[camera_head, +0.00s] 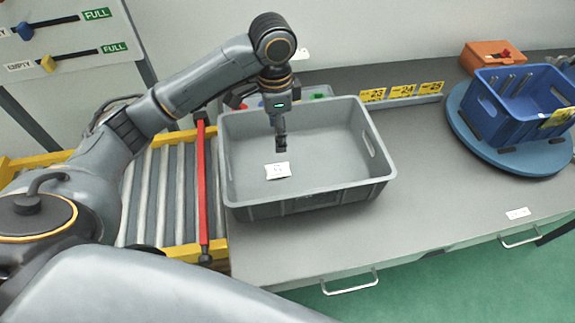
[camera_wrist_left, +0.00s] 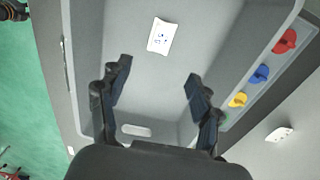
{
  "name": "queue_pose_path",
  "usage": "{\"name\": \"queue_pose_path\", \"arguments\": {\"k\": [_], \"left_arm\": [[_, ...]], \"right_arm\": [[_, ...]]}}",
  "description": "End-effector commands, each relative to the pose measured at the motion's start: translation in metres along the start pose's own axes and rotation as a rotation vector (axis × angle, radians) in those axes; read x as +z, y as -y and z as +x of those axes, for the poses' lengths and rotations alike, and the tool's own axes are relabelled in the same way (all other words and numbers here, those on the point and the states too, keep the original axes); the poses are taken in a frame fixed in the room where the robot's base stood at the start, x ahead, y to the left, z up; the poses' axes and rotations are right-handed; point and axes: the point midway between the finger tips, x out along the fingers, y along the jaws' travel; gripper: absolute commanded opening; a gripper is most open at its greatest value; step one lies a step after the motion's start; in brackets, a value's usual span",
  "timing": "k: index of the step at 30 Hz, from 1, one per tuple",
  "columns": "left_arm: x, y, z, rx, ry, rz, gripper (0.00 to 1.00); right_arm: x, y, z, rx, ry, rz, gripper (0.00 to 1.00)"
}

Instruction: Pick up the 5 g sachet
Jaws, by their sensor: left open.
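The sachet (camera_head: 278,170) is a small flat white packet with dark print. It lies on the floor of the grey crate (camera_head: 310,197), left of the crate's middle. In the left wrist view the sachet (camera_wrist_left: 162,36) lies beyond my fingertips, with bare crate floor around it. My left gripper (camera_head: 281,146) hangs over the crate from above, apart from the sachet. In the left wrist view my left gripper (camera_wrist_left: 158,73) is open, with nothing between its two dark fingers. My right gripper does not show.
The crate's walls surround the sachet. A red bar (camera_head: 201,190) and a roller conveyor (camera_head: 160,190) lie to the left. A blue crate (camera_head: 505,125) stands on a round turntable (camera_head: 470,130) at right. Coloured knobs (camera_wrist_left: 261,74) sit beside the crate.

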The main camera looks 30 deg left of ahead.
Motion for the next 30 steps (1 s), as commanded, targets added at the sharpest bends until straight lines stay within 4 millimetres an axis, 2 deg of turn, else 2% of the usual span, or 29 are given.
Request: {"name": "queue_pose_path", "arguments": {"k": [1,5,8,12,16,19,23,27,30], "left_arm": [[0.002,0.003,0.005,-0.002,0.005,0.000,0.64],[0.004,0.003,0.012,0.003,0.014,0.000,0.64],[0.005,0.003,0.029,0.005,0.017,0.001,0.64],[0.005,0.003,0.057,0.003,0.015,0.000,0.64],[0.005,0.004,0.077,0.002,0.013,0.000,0.64],[0.005,0.003,0.085,0.002,0.011,0.002,0.64],[0.005,0.003,0.093,0.001,0.012,0.000,0.64],[0.008,0.002,0.113,0.003,0.014,0.000,0.64],[0.008,0.002,0.128,0.002,0.012,0.000,0.64]], "right_arm": [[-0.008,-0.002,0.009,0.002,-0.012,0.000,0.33],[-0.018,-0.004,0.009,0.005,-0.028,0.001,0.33],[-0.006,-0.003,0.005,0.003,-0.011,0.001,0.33],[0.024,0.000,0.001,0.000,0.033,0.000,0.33],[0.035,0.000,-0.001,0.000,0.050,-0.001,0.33],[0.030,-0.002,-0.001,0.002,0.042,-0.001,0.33],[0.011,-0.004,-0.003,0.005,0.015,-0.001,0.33],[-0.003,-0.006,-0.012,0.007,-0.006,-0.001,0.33],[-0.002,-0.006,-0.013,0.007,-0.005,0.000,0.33]]}}
